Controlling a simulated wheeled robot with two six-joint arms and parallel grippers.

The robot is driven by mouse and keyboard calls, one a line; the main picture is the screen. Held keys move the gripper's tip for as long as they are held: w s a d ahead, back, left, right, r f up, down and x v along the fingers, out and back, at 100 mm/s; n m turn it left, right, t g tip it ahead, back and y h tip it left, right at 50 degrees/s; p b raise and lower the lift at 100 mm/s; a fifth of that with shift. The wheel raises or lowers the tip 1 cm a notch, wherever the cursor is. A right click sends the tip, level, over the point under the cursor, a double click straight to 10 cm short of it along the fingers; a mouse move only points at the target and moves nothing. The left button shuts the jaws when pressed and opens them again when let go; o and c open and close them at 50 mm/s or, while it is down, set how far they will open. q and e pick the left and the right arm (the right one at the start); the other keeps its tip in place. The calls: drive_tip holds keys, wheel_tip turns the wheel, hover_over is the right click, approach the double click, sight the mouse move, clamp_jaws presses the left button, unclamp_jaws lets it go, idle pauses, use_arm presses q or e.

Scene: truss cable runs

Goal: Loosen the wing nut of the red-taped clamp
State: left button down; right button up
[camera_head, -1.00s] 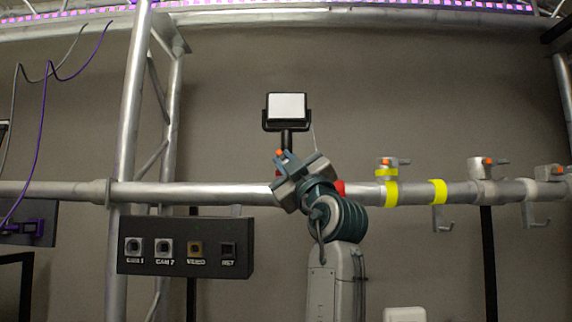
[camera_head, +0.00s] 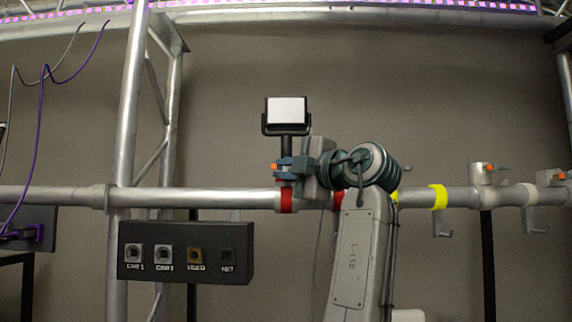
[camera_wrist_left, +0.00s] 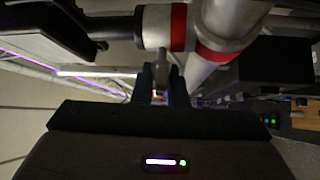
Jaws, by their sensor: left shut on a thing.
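The red-taped clamp on the horizontal pipe is mostly hidden behind my left gripper in the head view. Its red tape (camera_head: 287,200) shows just below the jaws. My left gripper (camera_head: 284,168) lies level across the foot of the lamp post, its fingers pointing left. A small orange spot shows at the fingertips. In the left wrist view, the fingers (camera_wrist_left: 162,85) are shut on the grey wing nut (camera_wrist_left: 163,66). Beyond it are the grey clamp body (camera_wrist_left: 155,27) with a red band and the pipe with red tape (camera_wrist_left: 216,53). My right gripper is in neither view.
A lamp (camera_head: 287,111) stands on the post above. A black socket panel (camera_head: 186,252) hangs lower left beside the vertical truss tube (camera_head: 128,110). Yellow tape (camera_head: 438,197) and further clamps (camera_head: 488,173) are along the pipe (camera_head: 230,198) to the right.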

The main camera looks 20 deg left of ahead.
use_arm(q)
drive_tip(key=shift+n+h, duration=0.3)
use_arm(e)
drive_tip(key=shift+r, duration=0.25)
use_arm(q)
drive_tip(key=c, duration=1.4)
unclamp_jaws()
drive_tip(key=shift+w, duration=0.1)
drive_tip(key=shift+c, duration=0.2)
drive_tip(key=shift+a, duration=0.1)
